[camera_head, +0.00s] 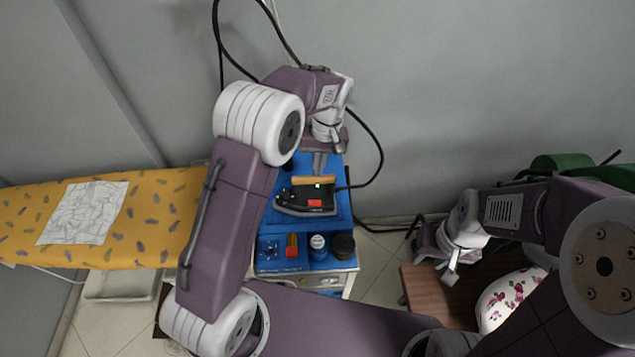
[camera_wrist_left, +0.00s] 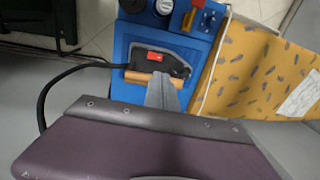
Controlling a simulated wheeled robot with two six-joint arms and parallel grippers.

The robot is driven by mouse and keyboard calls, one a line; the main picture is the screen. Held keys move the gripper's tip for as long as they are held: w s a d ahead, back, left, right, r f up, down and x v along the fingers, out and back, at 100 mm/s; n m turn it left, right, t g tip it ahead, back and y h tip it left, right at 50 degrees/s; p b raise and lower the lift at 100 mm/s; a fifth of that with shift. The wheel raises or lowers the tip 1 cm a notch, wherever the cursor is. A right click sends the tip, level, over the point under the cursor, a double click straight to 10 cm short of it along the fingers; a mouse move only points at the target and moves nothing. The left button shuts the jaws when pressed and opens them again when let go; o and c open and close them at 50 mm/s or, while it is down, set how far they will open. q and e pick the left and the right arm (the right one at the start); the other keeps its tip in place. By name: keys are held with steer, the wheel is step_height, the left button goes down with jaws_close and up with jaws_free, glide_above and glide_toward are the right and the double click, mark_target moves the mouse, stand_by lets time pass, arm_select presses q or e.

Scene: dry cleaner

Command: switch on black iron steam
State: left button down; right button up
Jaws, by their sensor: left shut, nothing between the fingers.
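The black iron (camera_head: 308,199) rests on top of the blue steam station, with a wooden handle and a small red patch on its body. A green light shows by the handle in the head view. In the left wrist view the iron (camera_wrist_left: 160,62) shows its red patch beyond my fingers. My left gripper (camera_head: 320,165) is shut and empty, right at the wooden handle; I cannot tell whether it touches. It also shows in the left wrist view (camera_wrist_left: 161,95), covering part of the handle. My right gripper (camera_head: 449,275) is far to the right, apart from the iron.
The blue station (camera_head: 271,222) has a knob, a red switch (camera_head: 292,246) and two round caps at its front. A yellow ironing board (camera_head: 150,225) with a pale cloth stands left. A wooden surface (camera_head: 425,285) with a floral item lies right. A black hose loops behind.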

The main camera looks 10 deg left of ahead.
arm_select(q)
steer(key=p, duration=0.3)
glide_toward(310, 203)
steer(key=f, duration=0.6)
steer(key=shift+a+f, duration=0.3)
steer(key=shift+a, duration=0.05)
steer(key=shift+f, duration=0.1)
steer(key=shift+a+f+b, duration=0.1)
steer(key=shift+f+b, duration=0.2)
steer(key=shift+f, duration=0.05)
steer(key=shift+s+r, duration=0.15)
